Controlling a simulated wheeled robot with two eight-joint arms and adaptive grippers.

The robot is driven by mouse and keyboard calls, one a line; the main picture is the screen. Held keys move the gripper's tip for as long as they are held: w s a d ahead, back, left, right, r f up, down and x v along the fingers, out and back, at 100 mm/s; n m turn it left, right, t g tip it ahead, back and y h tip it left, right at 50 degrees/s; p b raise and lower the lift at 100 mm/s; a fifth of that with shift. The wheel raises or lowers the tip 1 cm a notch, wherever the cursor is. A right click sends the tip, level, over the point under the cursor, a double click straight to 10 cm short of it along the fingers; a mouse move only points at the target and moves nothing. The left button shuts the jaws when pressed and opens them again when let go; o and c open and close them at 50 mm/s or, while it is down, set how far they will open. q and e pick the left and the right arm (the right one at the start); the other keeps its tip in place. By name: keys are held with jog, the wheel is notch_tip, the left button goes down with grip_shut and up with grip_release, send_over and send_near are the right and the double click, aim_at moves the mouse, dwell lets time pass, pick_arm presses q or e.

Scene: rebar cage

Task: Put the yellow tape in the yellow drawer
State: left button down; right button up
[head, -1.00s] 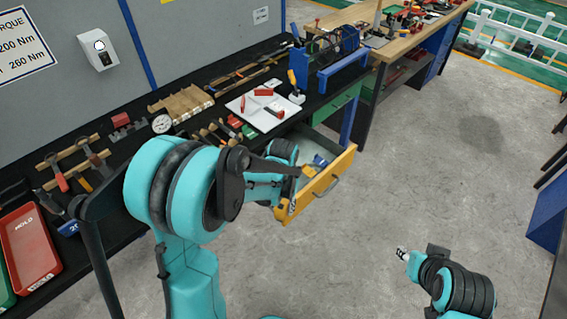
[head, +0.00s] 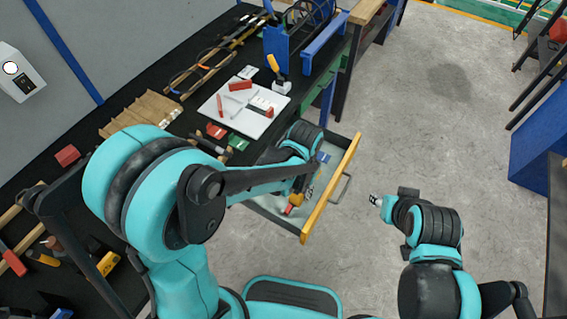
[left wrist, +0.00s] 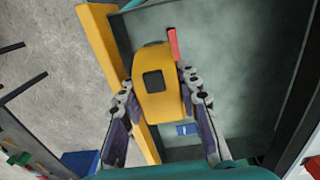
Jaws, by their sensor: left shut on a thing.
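The yellow tape (left wrist: 160,85) is a rounded yellow case with a dark square on its side. My left gripper (left wrist: 158,105) is shut on it, one finger on each side; the held tape also shows small in the head view (head: 296,198). The yellow drawer (head: 331,190) is pulled open under the bench, with a yellow front and a grey inside. The left gripper and the tape are over the open drawer, near its front panel (left wrist: 104,45) in the wrist view. My right gripper (head: 375,200) is over the floor, right of the drawer; its fingers are too small to read.
A small red item (left wrist: 172,44) and a blue item (left wrist: 187,129) show within the drawer's outline. The black bench (head: 70,140) holds tools and a white board (head: 240,108). A blue rack (head: 290,45) stands at the back.

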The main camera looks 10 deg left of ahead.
pick_arm(q)
jog(key=w+a+f+b, duration=0.1)
jog(key=a+f, duration=0.1)
jog(key=a, duration=0.1)
jog(key=w+a+f+b, duration=0.1)
jog(key=a+f, duration=0.1)
jog(key=a, duration=0.2)
jog(key=w+a+f+b, duration=0.2)
jog(key=a+f, duration=0.1)
jog(key=shift+w+a, duration=0.1)
jog(key=shift+a, duration=0.15)
jog(key=shift+f+b, duration=1.1)
jog(key=shift+f, duration=0.7)
jog(key=shift+f, duration=0.2)
jog(key=c, duration=1.1)
grip_release()
jog(key=shift+r, duration=0.1)
